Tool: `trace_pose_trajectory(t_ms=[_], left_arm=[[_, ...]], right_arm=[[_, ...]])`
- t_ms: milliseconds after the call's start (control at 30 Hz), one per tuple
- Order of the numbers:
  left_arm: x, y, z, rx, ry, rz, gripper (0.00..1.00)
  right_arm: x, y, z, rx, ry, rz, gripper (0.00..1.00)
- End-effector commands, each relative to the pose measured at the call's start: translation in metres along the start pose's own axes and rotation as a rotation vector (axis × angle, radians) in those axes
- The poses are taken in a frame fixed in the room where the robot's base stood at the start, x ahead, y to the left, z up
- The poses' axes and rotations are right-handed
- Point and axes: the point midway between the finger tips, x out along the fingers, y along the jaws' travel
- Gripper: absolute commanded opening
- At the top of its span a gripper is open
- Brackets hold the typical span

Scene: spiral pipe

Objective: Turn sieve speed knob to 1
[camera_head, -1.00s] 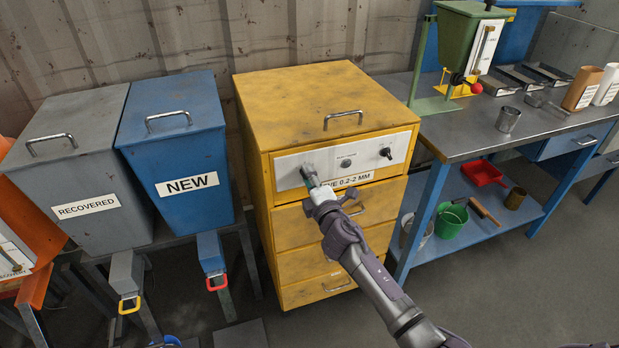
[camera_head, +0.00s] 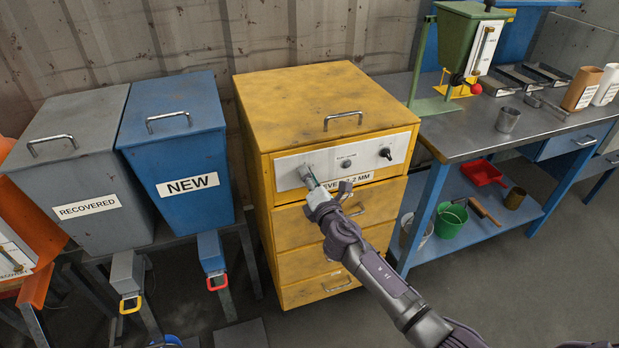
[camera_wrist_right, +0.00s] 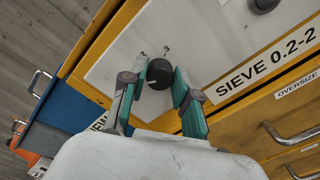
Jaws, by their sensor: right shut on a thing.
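The sieve is a yellow cabinet (camera_head: 310,105) with a pale control panel (camera_head: 292,176) on its upper front. My right gripper (camera_head: 306,174) is at the left part of this panel. In the right wrist view, my right gripper (camera_wrist_right: 160,82) has one teal-padded finger on each side of a round black knob (camera_wrist_right: 160,72) and is shut on it. The marks "2" and "3" show on the panel beyond the knob. The rest of the dial is hidden, and I cannot tell the knob's setting. My left gripper is not in view.
A second black knob (camera_head: 386,153) and a round button (camera_head: 346,164) sit farther right on the panel. A blue bin (camera_head: 170,130) and a grey bin (camera_head: 70,150) stand left of the cabinet. A workbench (camera_head: 455,135) with cups and trays stands to the right.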

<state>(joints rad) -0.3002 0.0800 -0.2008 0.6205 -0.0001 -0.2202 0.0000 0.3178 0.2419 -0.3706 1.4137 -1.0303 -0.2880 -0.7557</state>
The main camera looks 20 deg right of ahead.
Motion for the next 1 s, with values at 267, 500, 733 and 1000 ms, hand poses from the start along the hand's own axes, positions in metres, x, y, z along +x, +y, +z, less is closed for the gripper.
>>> trace_pose_trajectory(t_ms=[267,500,733,1000], left_arm=[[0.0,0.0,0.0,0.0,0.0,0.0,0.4],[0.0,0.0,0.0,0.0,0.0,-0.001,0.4],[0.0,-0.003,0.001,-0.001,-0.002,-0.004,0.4],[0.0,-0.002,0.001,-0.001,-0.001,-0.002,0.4]], right_arm=[[-0.001,-0.002,-0.002,-0.004,0.003,-0.003,0.0],[-0.001,-0.002,-0.001,-0.002,0.002,-0.002,0.55],[-0.001,-0.001,-0.001,-0.001,0.001,-0.001,0.55],[-0.035,-0.002,-0.001,-0.001,0.003,-0.002,0.55]])
